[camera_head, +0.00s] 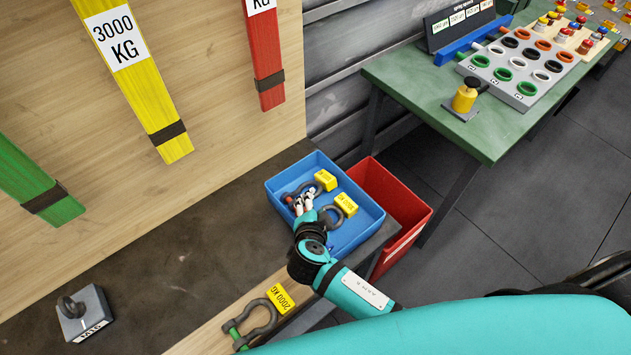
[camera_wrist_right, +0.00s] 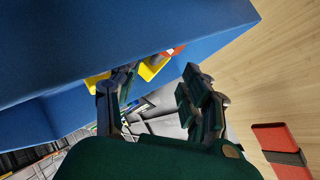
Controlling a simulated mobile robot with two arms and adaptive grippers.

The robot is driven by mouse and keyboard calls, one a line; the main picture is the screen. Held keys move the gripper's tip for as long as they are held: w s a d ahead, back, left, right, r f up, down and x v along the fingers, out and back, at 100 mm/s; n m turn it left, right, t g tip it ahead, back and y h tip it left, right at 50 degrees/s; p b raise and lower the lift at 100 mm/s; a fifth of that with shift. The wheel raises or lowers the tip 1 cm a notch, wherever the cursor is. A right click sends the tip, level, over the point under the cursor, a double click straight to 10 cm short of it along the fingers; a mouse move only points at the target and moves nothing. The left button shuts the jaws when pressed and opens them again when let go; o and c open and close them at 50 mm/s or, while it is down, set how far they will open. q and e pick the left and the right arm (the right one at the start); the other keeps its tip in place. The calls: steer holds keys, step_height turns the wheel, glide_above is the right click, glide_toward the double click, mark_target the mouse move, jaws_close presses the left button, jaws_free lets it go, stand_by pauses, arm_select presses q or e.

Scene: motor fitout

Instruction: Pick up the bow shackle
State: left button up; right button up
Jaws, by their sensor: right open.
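Two dark bow shackles lie in the blue bin (camera_head: 368,213). One shackle (camera_head: 316,187) with a yellow tag (camera_head: 325,180) is partly hidden by my right gripper (camera_head: 304,202). The other shackle (camera_head: 332,218) with a yellow tag (camera_head: 346,204) lies just right of the gripper. A third bow shackle (camera_head: 268,312) with a green pin and a 2000 KG tag (camera_head: 281,298) lies on the bench edge. In the right wrist view my right gripper (camera_wrist_right: 160,98) has its fingers apart; yellow tags (camera_wrist_right: 152,67) show beyond, and the shackles are hard to make out. Contact is unclear. My left gripper is out of view.
A red bin (camera_head: 405,210) stands right behind the blue one. A grey weight block (camera_head: 84,314) with an eye sits on the dark bench. Coloured slings (camera_head: 130,70) hang on the wooden panel. A green table (camera_head: 415,90) carries a tray of rings at the upper right.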

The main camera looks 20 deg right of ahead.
mark_target(315, 205)
steer(key=shift+w+d+f+p, duration=0.15)
steer(key=shift+w+f+p, duration=0.15)
steer(key=shift+w, duration=0.3)
steer(key=shift+w+d+f+p, duration=0.1)
steer(key=shift+w+d+p, duration=0.05)
steer(key=shift+w+p, duration=0.2)
steer(key=p+x, duration=0.1)
steer(key=x, duration=0.2)
steer(key=shift+s+f, duration=0.1)
steer(key=shift+f, duration=0.05)
steer(key=shift+w+d+f, duration=0.1)
steer(key=shift+w+f, duration=0.15)
steer(key=shift+f, duration=0.15)
steer(key=shift+c, duration=0.6)
steer(key=c, duration=0.4)
jaws_close()
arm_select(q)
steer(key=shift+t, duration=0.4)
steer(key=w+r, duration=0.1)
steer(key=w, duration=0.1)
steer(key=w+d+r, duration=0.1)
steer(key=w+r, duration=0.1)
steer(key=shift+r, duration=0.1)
